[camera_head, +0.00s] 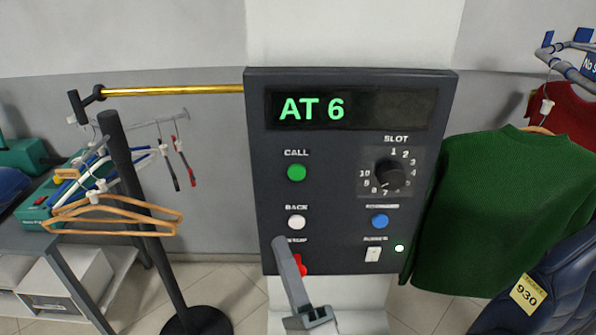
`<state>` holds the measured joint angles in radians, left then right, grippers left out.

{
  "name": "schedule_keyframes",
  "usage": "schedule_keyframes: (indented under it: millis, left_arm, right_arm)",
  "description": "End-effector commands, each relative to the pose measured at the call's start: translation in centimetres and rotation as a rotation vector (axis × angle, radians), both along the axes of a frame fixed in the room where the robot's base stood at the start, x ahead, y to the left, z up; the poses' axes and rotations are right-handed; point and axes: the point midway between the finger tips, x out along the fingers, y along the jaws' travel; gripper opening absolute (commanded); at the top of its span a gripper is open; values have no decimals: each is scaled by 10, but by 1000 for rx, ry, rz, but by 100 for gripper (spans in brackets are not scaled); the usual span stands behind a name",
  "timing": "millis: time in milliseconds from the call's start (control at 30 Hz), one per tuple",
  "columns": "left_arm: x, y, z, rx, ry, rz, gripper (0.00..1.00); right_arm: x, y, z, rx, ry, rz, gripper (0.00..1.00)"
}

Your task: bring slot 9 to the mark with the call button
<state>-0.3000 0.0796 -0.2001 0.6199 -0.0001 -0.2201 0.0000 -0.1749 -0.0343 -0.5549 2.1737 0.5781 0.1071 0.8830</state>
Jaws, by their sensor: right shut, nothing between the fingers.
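The dark control panel (348,240) faces me, and its display (348,109) reads "AT 6" in green. The green CALL button (296,173) is at the left of the panel. The black SLOT knob (389,175) is at the upper right, with numbers around it; its light mark seems to lie near 7. My right gripper (281,243) is shut and empty, with its fingertips over the STOP label, below the white BACK button (296,222). It partly hides the red STOP button (300,265). I cannot tell whether it touches the panel. My left gripper is out of view.
A blue button (379,221) and a white switch (373,254) with a lit lamp (399,248) are at the panel's lower right. A green sweater (500,205) hangs close to the right. A stand with wooden hangers (112,215) is on the left, under a brass rail (172,90).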

Motion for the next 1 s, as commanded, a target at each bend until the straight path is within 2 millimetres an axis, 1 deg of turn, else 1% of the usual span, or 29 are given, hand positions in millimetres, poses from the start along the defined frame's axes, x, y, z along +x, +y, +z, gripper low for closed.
schedule_keyframes:
  millis: [33,100,200,300,467,800,1000]
  left_arm:
    - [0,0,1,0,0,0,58]
    - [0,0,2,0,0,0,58]
    - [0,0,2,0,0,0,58]
    - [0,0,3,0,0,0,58]
    - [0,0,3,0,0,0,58]
    - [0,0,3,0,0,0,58]
    - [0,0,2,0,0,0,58]
  right_arm:
    - [-4,-3,19,74,-26,12,0]
    - [-9,-8,39,171,-54,28,0]
    - [-15,-15,60,279,-84,49,0]
    - [-19,-21,73,351,-105,65,0]
    - [-22,-24,80,397,-117,75,0]
    - [-21,-24,80,395,-116,75,0]
    - [-15,-24,79,394,-115,74,0]
